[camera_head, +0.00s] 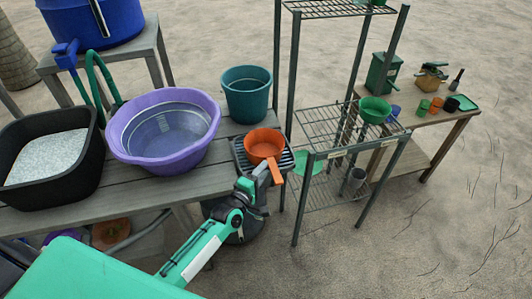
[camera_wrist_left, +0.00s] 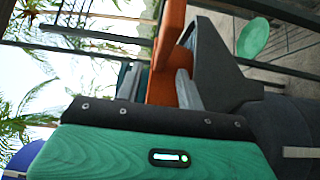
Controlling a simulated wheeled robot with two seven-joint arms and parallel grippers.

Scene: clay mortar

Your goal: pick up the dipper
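The dipper (camera_head: 263,144) is an orange cup with a long flat handle, at the right end of the grey wooden table, over a dark slatted tray (camera_head: 240,155). My left gripper (camera_head: 268,172) is at the handle, just in front of the cup. In the left wrist view the orange handle (camera_wrist_left: 167,35) passes between the two grey fingers (camera_wrist_left: 160,88), which sit close against both sides of it. The cup is not clearly seen there. I cannot tell whether the cup touches the tray. My right gripper is not in view.
A teal bucket (camera_head: 246,93) stands behind the dipper. A purple basin (camera_head: 165,128) and a black tub (camera_head: 48,160) of pale grains are to the left. A metal wire shelf (camera_head: 320,122) with a green bowl (camera_head: 374,109) stands close on the right. Sandy floor lies front right.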

